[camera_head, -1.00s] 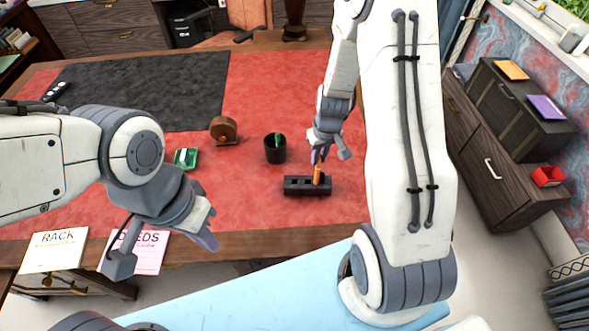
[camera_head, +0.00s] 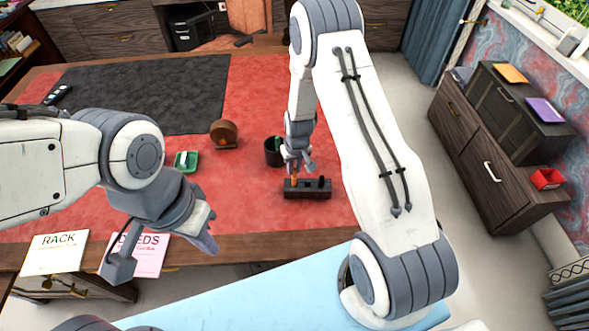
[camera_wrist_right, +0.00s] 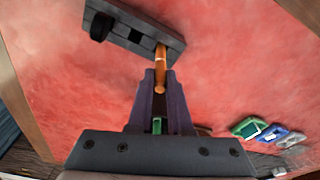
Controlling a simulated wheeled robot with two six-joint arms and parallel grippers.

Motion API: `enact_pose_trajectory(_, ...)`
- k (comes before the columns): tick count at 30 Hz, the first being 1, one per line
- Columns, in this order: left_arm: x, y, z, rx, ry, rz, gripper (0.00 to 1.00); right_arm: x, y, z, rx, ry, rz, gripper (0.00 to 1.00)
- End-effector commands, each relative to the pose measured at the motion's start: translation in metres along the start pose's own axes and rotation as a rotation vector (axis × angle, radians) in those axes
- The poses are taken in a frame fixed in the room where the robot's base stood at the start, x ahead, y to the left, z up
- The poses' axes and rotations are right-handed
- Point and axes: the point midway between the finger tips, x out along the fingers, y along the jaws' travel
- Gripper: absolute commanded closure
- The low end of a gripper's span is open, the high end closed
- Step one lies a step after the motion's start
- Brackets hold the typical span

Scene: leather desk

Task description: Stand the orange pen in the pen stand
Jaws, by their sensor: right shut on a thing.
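The pen stand (camera_head: 318,192) is a black block with holes on the red desk top; it also shows at the top of the right wrist view (camera_wrist_right: 140,38). My right gripper (camera_wrist_right: 160,80) is shut on the orange pen (camera_wrist_right: 160,58), also seen in the head view (camera_head: 294,174). The pen's far end is at the stand's left end in the head view. I cannot tell whether it is inside a hole. My left gripper (camera_head: 206,230) hangs near the desk's front edge, apart from the stand; its jaw opening is not clear.
A black cup (camera_head: 273,155) with a green item stands just behind the stand. A round brown object (camera_head: 223,134) and a green item (camera_head: 186,161) lie further left. A black knob (camera_head: 321,182) sits on the stand's right end. Desk right of the stand is clear.

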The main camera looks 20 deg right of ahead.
Motion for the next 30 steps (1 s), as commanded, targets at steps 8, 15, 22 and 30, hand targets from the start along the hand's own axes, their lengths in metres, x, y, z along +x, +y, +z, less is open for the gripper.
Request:
enact_pose_trajectory(8, 0.002, 0.000, 0.000, 0.000, 0.001, 0.000, 1.00, 0.002, 0.000, 0.000, 0.000, 0.000, 0.000, 0.63)
enact_pose_trajectory(15, 0.002, 0.000, 0.000, 0.000, 0.001, 0.000, 1.00, 0.002, 0.000, 0.000, -0.001, 0.000, 0.000, 0.52)
enact_pose_trajectory(22, 0.000, 0.000, 0.000, 0.000, 0.001, 0.000, 1.00, -0.004, 0.000, -0.001, -0.002, 0.002, 0.000, 0.52)
enact_pose_trajectory(30, 0.017, -0.001, 0.001, -0.002, 0.000, 0.000, 1.00, -0.047, 0.000, -0.002, -0.002, 0.007, 0.001, 0.52)
